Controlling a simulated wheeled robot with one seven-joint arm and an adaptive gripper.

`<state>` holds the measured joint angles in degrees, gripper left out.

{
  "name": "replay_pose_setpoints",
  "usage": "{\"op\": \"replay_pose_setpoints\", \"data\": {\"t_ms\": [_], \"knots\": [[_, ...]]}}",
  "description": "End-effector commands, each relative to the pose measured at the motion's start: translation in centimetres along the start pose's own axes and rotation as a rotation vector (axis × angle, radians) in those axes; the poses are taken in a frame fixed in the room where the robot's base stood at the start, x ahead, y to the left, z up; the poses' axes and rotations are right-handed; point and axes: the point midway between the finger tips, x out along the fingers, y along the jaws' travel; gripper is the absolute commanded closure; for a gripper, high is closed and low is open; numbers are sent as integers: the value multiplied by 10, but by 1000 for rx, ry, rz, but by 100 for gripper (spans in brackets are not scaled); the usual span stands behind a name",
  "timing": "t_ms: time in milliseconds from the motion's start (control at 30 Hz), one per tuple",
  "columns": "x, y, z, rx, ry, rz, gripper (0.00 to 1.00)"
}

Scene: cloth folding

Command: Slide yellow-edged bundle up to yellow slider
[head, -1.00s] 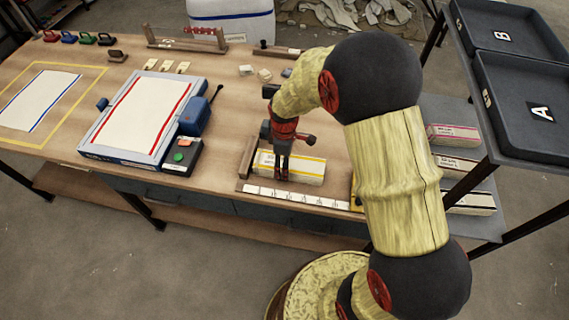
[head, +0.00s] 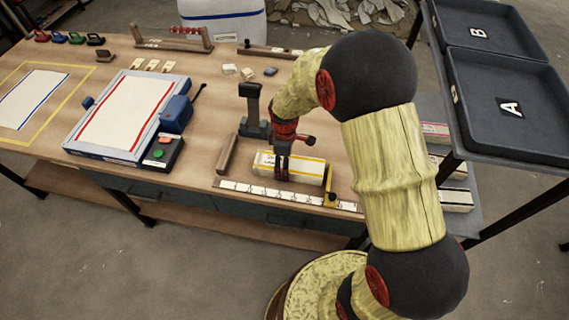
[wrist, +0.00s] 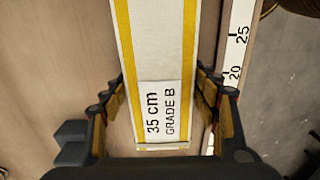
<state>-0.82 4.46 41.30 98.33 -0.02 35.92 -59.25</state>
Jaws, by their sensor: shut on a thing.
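The yellow-edged bundle (head: 309,170) is a long white folded cloth block with yellow stripes, lying along the ruler (head: 255,190) on the bench. In the wrist view the bundle (wrist: 160,40) carries a label reading "35 cm GRADE B". My gripper (head: 281,172) points down and is shut across the bundle, left of its middle; its fingers (wrist: 163,95) flank both long sides in the wrist view. The yellow slider (head: 330,193) sits on the ruler at the bundle's right end. I cannot tell whether they touch.
A wooden stop (head: 227,154) stands left of the bundle, with a gap between. A dark post on a base (head: 252,115) stands behind. A white board with red lines (head: 125,112) and a button box (head: 163,152) lie left. Shelves with trays A (head: 500,130) and B stand right.

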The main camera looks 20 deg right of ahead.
Motion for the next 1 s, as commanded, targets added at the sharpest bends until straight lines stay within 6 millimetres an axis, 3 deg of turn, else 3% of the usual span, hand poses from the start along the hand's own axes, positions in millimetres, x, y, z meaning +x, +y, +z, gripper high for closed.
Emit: {"op": "replay_pose_setpoints", "data": {"t_ms": [400, 433, 800, 1000], "knots": [[0, 0, 0, 0, 0, 0, 73], [0, 0, 0, 0, 0, 0, 39], [0, 0, 0, 0, 0, 0, 19], [0, 0, 0, 0, 0, 0, 19]]}}
